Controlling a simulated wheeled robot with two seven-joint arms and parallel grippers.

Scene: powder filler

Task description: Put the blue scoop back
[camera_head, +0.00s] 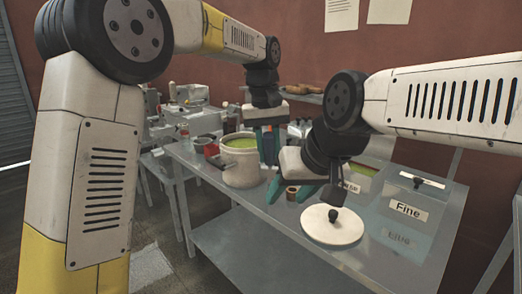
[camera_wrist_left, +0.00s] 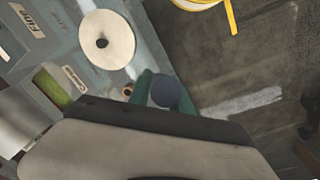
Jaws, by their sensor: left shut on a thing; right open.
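My left gripper (camera_head: 270,147) is shut high over the table, beside the pot. In the left wrist view a blue round scoop (camera_wrist_left: 165,91) sits between its teal fingers; its handle is hidden. My right gripper (camera_head: 291,190) is open and empty low over the table, near a small brown ring (camera_head: 292,193). The steel pot (camera_head: 241,172) is open and holds green powder. A round cream lid (camera_head: 332,229) with a dark knob lies on the table.
A bin labelled "Fine" (camera_head: 409,209) has a cover with a black knob. Beside it, a bin with a partly hidden label shows green powder (camera_wrist_left: 50,87). My right arm hides part of the bins.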

